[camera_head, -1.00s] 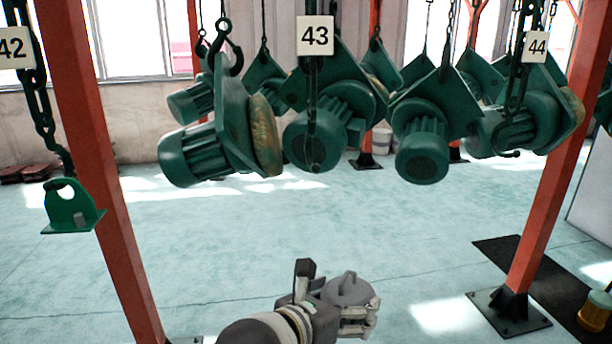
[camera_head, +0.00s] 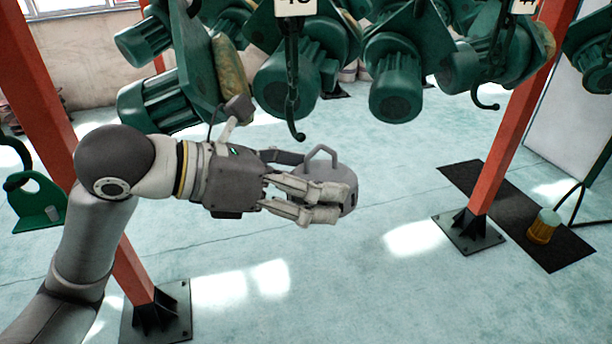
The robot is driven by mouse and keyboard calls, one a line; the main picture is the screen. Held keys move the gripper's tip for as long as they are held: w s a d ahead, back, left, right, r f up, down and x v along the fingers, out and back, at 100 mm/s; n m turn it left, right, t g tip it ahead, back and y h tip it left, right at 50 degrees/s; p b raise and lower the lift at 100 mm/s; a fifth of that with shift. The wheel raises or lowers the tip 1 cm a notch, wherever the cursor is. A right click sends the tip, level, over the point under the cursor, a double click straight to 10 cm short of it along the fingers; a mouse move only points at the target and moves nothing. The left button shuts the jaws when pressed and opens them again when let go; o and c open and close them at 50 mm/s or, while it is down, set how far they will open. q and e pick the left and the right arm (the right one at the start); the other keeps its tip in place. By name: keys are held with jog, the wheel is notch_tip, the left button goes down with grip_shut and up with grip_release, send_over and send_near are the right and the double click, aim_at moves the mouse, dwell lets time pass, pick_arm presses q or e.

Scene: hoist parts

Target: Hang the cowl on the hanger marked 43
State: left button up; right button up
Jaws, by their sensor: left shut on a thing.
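The cowl (camera_head: 328,174) is a grey rounded cap with a loop handle on top. My left gripper (camera_head: 312,203) is shut on it and holds it in the air, loop upward. The hanger marked 43 (camera_head: 292,105) is a dark hook hanging below a white tag (camera_head: 295,6), which is cut off by the top edge. The hook's curved tip is just above and slightly left of the cowl's loop in the picture, and they look apart. How far apart in depth I cannot tell. My right gripper is not in view.
Several green motors (camera_head: 396,82) hang behind and around the hook. A red post (camera_head: 512,120) stands at right, another (camera_head: 38,90) at left behind my arm. A green bracket (camera_head: 38,205) hangs at far left. A yellow lantern-like object (camera_head: 543,228) stands on a black mat.

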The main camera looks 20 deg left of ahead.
pick_arm(q)
jog(key=shift+n, duration=0.3)
jog(key=shift+w+a+f, duration=0.1)
jog(key=shift+w+a, duration=0.55)
jog(key=shift+w, duration=0.3)
jog(key=shift+w+a+f, duration=0.1)
jog(key=shift+w+a, duration=0.5)
jog(key=shift+w, duration=0.35)
jog(key=w+a+f+b, duration=0.2)
jog(key=w+a+b, duration=0.2)
jog(key=b, duration=0.5)
jog(key=shift+w+f+m, duration=0.15)
jog(key=shift+w+m, duration=0.25)
jog(key=shift+w, duration=0.75)
jog(key=shift+a, duration=0.15)
jog(key=shift+f, duration=0.15)
jog(key=shift+f+b, duration=0.25)
jog(key=shift+b, duration=0.25)
dwell(0.4)
